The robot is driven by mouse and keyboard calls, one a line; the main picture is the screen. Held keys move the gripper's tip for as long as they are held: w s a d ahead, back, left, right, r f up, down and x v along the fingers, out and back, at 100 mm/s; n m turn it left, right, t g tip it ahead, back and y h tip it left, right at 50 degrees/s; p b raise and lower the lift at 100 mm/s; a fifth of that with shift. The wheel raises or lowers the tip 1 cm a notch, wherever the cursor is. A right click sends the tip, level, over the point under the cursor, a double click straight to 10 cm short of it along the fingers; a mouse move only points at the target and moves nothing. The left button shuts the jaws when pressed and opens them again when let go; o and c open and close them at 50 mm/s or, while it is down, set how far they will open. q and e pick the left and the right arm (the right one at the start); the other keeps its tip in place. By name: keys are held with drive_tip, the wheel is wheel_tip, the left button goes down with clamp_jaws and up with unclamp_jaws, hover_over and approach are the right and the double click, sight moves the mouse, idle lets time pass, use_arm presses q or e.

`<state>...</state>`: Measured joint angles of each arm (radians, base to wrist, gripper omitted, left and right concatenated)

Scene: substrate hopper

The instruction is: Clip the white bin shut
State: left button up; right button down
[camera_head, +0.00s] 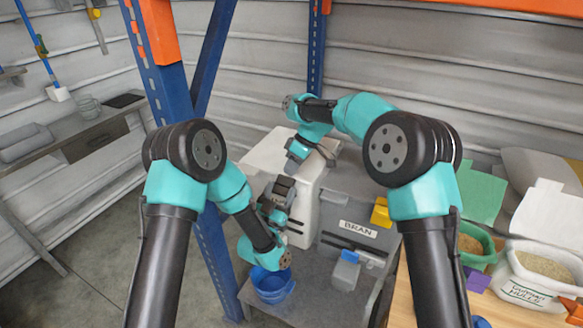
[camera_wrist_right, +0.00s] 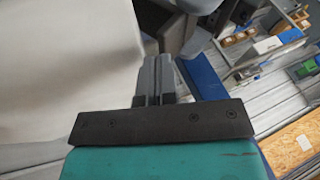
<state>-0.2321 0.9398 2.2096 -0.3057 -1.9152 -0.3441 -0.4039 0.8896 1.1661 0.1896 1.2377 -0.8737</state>
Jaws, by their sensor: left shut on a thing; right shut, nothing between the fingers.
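The white bin (camera_head: 304,194) stands left of the middle in the head view, below the blue post. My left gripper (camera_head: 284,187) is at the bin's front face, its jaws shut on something. The held part and any clip there are hidden behind the gripper. My right gripper (camera_head: 298,152) is shut and empty over the bin's top. In the right wrist view its closed fingers (camera_wrist_right: 157,72) point up the picture, with a large pale surface (camera_wrist_right: 60,70) to their left. I cannot tell whether they touch it.
A grey bin labelled BRAN (camera_head: 357,229) stands right of the white bin, with a yellow part (camera_head: 381,213) on it. A blue bucket (camera_head: 272,288) sits below my left wrist. Sacks (camera_head: 540,275) stand on the wooden table at right.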

drive_tip(key=shift+s+a+f, duration=0.25)
drive_tip(key=shift+s+a, duration=0.05)
drive_tip(key=shift+s, duration=0.35)
use_arm(q)
drive_tip(key=o, duration=1.2)
use_arm(e)
drive_tip(key=shift+w+d, duration=0.1)
use_arm(q)
drive_tip(key=shift+r, duration=0.1)
